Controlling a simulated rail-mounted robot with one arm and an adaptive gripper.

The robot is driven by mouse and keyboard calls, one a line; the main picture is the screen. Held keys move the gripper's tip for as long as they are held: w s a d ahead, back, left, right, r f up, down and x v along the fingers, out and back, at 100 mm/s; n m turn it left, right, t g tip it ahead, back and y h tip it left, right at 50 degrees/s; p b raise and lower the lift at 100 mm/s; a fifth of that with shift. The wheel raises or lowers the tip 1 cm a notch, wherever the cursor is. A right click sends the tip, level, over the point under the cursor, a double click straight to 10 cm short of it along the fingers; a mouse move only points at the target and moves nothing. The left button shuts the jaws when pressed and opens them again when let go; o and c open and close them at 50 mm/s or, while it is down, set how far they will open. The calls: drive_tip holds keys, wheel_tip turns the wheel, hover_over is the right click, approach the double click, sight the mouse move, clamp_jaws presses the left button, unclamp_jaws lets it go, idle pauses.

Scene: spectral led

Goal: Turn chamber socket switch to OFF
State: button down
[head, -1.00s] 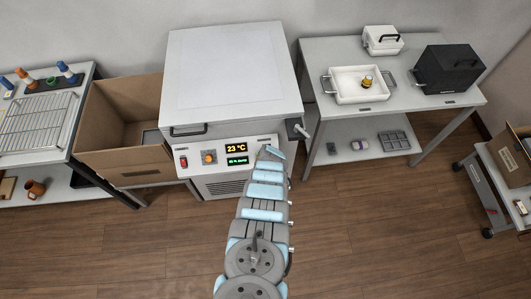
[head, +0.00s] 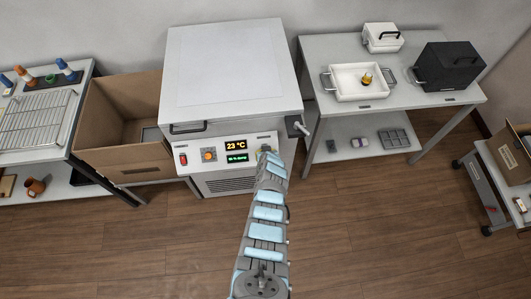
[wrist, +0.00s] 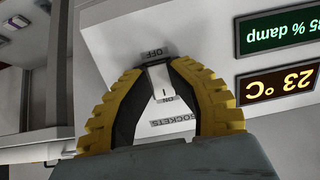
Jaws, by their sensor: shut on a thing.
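The white chamber (head: 235,70) stands against the wall, with a control panel on its front. In the wrist view the white socket switch (wrist: 159,80) sits between an OFF label (wrist: 152,52) and a partly covered ON label (wrist: 166,99), with a SOCKETS label (wrist: 173,119) below. I cannot tell for sure which way it is set. My gripper (wrist: 157,64) has its yellow fingers on both sides of the switch and is shut on it. In the head view my gripper (head: 268,154) is at the right of the panel and hides most of the switch.
Displays reading 23 °C (head: 236,145) and a damp percentage (head: 237,158), an orange knob (head: 209,155) and a red switch (head: 183,159) share the panel. A chamber latch handle (head: 301,128) juts out at the right. A cardboard box (head: 120,160) stands left. The floor in front is clear.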

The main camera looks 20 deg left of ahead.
drive_tip(key=shift+s+f, duration=0.1)
idle(0.3)
drive_tip(key=c, duration=0.9)
unclamp_jaws()
drive_tip(key=shift+c, duration=0.2)
drive_tip(key=shift+d+r, duration=0.1)
drive_tip(key=shift+r, duration=0.2)
drive_tip(key=v, duration=1.1)
drive_tip(key=shift+s+r, duration=0.15)
drive_tip(key=shift+s, duration=0.1)
drive_tip(key=shift+d, duration=0.1)
